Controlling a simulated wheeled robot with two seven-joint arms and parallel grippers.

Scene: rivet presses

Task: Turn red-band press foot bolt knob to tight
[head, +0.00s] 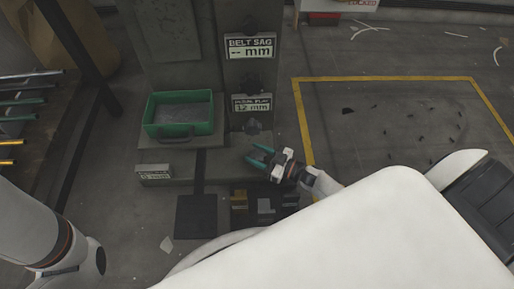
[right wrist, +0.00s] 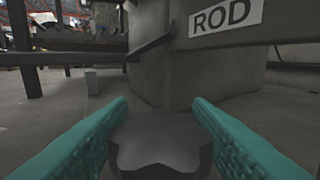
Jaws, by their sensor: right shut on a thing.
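A dark grey lobed knob (right wrist: 162,145) sits between the two teal fingers of my right gripper in the right wrist view, close to the camera. My right gripper (head: 259,157) is shut on this knob, low at the front right of the grey press (head: 215,165) in the head view. The fingers lie on either side of the knob, and their tips and the knob's bolt are partly hidden. No red band shows clearly on the press. My left arm shows at the lower left of the head view, but its gripper is out of frame.
A green tray (head: 182,116) stands on the press base at left. A rack (head: 30,110) is at far left. Yellow-lined floor (head: 390,120) at right is mostly clear.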

